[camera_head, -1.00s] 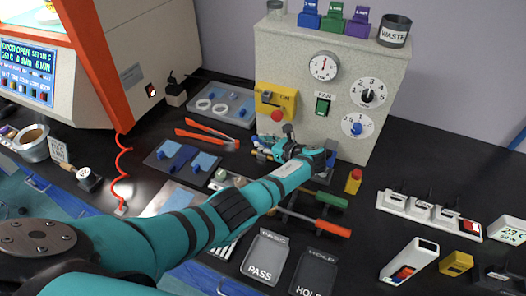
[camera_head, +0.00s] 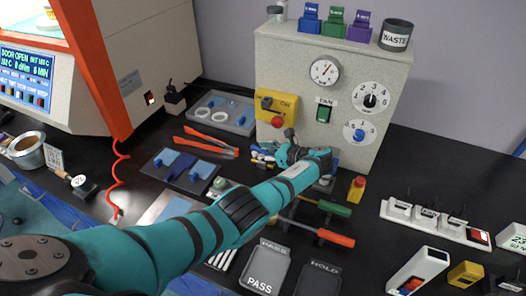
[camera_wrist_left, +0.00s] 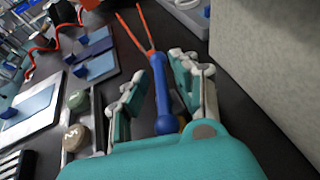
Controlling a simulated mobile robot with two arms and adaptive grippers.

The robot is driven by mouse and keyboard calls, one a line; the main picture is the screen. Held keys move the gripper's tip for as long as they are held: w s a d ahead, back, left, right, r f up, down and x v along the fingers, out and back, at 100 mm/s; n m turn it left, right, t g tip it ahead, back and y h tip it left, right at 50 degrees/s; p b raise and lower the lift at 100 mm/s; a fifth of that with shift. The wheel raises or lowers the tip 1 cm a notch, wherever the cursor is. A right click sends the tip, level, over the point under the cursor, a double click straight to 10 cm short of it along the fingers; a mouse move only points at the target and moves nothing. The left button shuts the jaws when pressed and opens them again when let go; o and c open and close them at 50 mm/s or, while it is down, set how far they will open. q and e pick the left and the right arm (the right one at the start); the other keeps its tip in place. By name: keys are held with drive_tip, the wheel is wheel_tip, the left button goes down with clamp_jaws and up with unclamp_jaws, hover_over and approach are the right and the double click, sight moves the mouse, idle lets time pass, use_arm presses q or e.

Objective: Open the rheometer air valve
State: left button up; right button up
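A pale speckled cabinet (camera_head: 300,110) stands on the bench. Its front carries a yellow panel (camera_head: 286,101) with a small dark lever, a red knob (camera_head: 277,122) just below it, and a round gauge (camera_head: 325,71). No label names the air valve legibly. My left gripper (camera_head: 268,150) is low in front of the cabinet, below the red knob and apart from the yellow panel. In the left wrist view its two fingers (camera_wrist_left: 155,78) are spread. A blue handle-like piece (camera_wrist_left: 160,95) shows between them, with no clear grip on it. My right gripper is out of view.
A green fan switch (camera_head: 325,113) and two numbered dials, one with a blue knob (camera_head: 358,134), sit right of the panel. Orange tongs (camera_head: 207,146), a grey tray (camera_head: 225,112) and screwdrivers (camera_head: 320,234) lie nearby. A small red-topped yellow bottle (camera_head: 356,189) stands right of the gripper.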

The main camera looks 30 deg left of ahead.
use_arm(q)
drive_tip(key=shift+o, duration=0.2)
drive_tip(key=shift+d+r, duration=0.1)
drive_tip(key=shift+d, duration=0.05)
drive_tip(key=v, duration=1.1)
drive_tip(key=shift+d, duration=0.3)
